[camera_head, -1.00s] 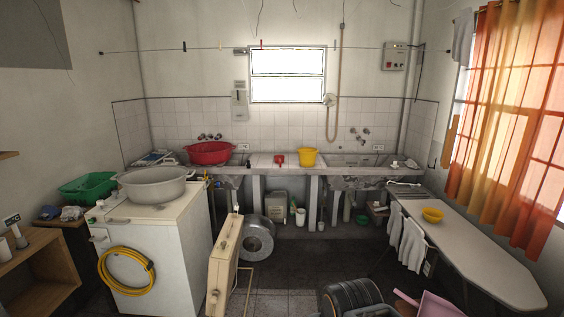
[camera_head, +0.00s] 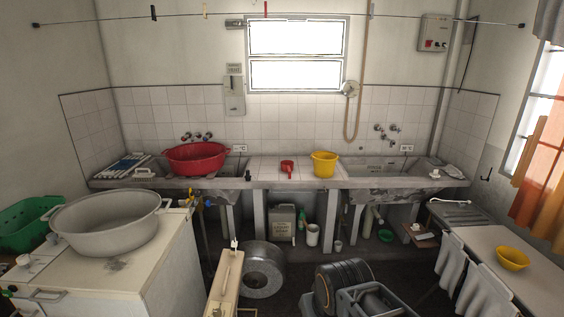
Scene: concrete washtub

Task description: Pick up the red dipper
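The red dipper (camera_head: 288,168) is a small red cup with a short handle pointing down toward the front. It sits on the concrete washtub counter (camera_head: 262,182) at the far wall, between a large red basin (camera_head: 195,157) and a yellow bucket (camera_head: 324,164). It stands apart from both.
A white cabinet (camera_head: 160,272) with a grey tub (camera_head: 105,222) stands front left. An ironing board (camera_head: 520,275) is at right.

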